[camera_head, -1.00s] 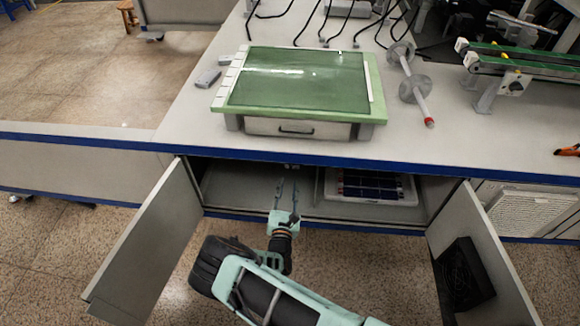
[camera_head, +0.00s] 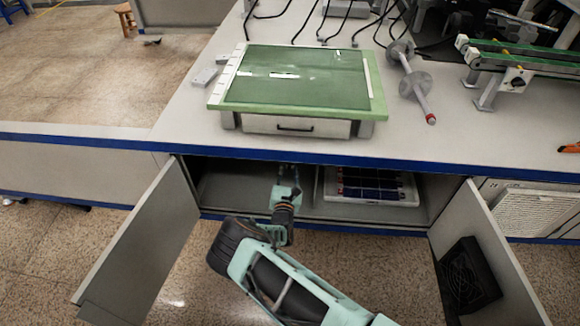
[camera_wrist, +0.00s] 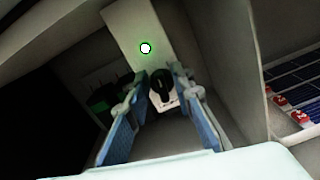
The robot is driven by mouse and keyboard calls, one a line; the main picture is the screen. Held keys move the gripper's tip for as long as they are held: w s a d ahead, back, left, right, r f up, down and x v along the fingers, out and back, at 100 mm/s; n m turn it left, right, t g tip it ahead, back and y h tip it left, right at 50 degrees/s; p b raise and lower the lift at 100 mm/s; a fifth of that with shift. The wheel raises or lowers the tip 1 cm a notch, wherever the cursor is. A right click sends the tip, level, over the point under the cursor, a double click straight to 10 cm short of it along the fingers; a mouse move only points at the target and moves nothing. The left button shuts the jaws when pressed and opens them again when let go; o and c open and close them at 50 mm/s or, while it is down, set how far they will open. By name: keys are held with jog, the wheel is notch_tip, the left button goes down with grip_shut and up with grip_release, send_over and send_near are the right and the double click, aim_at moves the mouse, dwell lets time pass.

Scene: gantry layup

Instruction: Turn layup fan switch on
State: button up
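A rotary switch with a black knob (camera_wrist: 160,88) on a pale plate shows in the wrist view, inside the open cabinet (camera_head: 235,190). The knob looks roughly upright. A round light (camera_wrist: 145,48) with a white centre and green rim shows above it. My gripper (camera_wrist: 162,76) is open, with its blue-padded fingers on either side of the knob. I cannot tell whether they touch it. In the head view my gripper (camera_head: 288,172) reaches under the tabletop into the cabinet's left side, its tips mostly hidden; the switch is hidden there.
The left door (camera_head: 145,240) and right door (camera_head: 495,250) stand open, and a black fan (camera_head: 467,278) is on the right door. A white tray (camera_head: 372,214) with dark blue cells lies right of my gripper. The tabletop's blue edge (camera_head: 300,157) runs above the arm.

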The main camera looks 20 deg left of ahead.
grip_shut()
jog(key=m+p, duration=0.2)
jog(key=m, duration=0.1)
jog(key=shift+d, duration=0.2)
jog(key=shift+d+f+m+p, duration=0.1)
jog(key=shift+m+p, duration=0.85)
jog(key=shift+m, duration=0.95)
jog(key=shift+o, duration=1.5)
grip_release()
